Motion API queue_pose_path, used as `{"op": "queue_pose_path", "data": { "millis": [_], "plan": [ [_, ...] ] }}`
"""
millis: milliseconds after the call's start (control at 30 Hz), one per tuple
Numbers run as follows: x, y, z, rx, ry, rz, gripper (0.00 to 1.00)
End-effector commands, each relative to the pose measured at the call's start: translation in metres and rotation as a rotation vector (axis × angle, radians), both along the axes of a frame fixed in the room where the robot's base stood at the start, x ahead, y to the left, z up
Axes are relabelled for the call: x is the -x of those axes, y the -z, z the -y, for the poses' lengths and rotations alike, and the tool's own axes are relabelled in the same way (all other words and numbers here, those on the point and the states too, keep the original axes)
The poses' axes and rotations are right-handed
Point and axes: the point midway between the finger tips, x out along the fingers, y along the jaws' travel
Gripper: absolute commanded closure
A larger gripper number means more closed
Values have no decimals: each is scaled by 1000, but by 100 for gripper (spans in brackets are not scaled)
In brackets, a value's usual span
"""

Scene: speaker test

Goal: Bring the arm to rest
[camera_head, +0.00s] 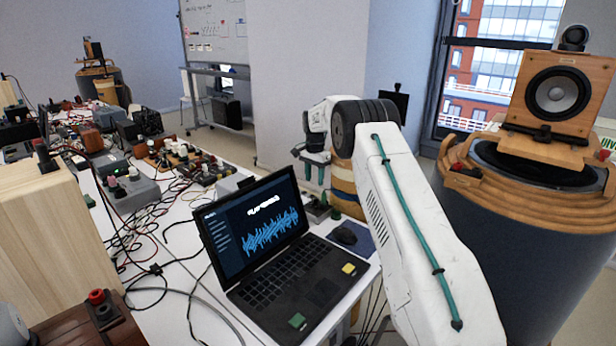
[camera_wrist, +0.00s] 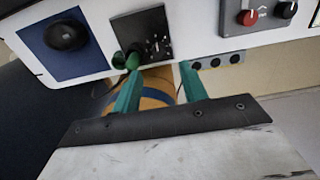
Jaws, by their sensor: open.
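My white arm (camera_head: 425,235) rises from the bottom right, bends at a dark joint, and reaches back to the wrist beyond the table's right edge. My gripper (camera_head: 314,172) points downward there, its teal fingers apart. In the wrist view my gripper (camera_wrist: 162,72) is open, with no object between the fingers. Behind the fingers are a tan round body with a blue band (camera_wrist: 158,97) and the white table's edge. A green knob (camera_wrist: 132,60) appears close to the left finger; I cannot tell whether they touch.
An open laptop (camera_head: 275,250) and a mouse (camera_head: 342,235) lie on the white table near my arm. Cables and several electronic boxes crowd the table's left. A wood-rimmed drum (camera_head: 500,255) bearing a speaker (camera_head: 556,92) stands right of my arm. A whiteboard (camera_head: 214,32) stands behind.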

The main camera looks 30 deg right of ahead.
Motion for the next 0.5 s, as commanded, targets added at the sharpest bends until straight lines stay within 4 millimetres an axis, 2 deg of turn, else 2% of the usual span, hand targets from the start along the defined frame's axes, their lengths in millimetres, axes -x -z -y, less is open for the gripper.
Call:
{"op": "queue_pose_path", "data": {
  "millis": [267, 367, 500],
  "plan": [
    [1, -6, -3, 1, -8, 1, 57],
    [8, -29, -13, 3, -42, 7, 57],
    [32, -86, -40, 7, -136, 19, 57]
  ]
}}
